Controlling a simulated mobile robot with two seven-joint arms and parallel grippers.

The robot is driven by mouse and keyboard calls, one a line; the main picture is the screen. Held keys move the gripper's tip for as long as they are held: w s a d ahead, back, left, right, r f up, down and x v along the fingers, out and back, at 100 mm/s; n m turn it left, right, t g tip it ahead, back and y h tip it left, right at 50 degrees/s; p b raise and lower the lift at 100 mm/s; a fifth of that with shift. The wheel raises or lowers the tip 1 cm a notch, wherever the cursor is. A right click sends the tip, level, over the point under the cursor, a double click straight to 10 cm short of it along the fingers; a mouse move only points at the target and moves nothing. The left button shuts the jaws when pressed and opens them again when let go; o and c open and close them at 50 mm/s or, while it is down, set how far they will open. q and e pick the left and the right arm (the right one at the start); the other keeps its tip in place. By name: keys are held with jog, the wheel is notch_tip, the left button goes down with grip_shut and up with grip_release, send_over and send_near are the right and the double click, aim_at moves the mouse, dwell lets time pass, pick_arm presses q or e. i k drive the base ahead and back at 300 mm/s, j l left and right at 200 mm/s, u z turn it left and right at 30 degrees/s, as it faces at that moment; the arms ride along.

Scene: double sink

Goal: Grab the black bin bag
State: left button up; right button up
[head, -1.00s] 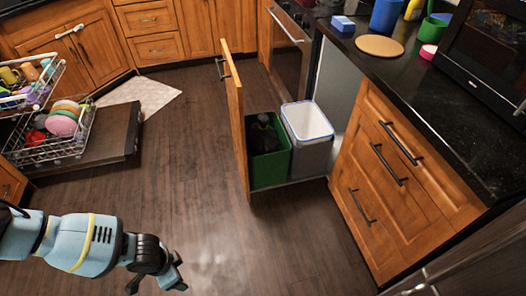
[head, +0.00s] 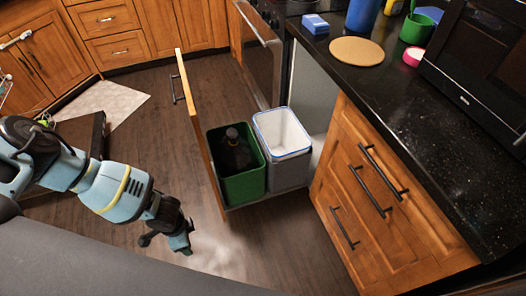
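The black bin bag (head: 236,152) sits inside the green bin (head: 243,186) in the pull-out cabinet, with its tied top sticking up near the middle of the opening. The green bin's walls hide its lower part. My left gripper (head: 166,243) comes in from the left and points down over the floor. It is empty, with its fingers apart. In the picture it is left of and below the green bin, clear of the bag. My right gripper is not in view.
A white-lined grey bin (head: 283,134) stands right of the green bin. The wooden pull-out door (head: 199,125) stands upright on the bins' left side. A black counter (head: 420,150) above drawers is at right. Floor is clear before the bins.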

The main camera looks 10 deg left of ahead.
aim_at(235, 156)
jog(key=i+j+z, duration=0.15)
jog(key=i+z, duration=0.15)
jog(key=i+j+z, duration=0.3)
jog(key=i, duration=0.2)
jog(key=i+j, duration=0.25)
jog(key=j, duration=0.15)
jog(key=i+j, duration=0.2)
jog(key=j, duration=0.2)
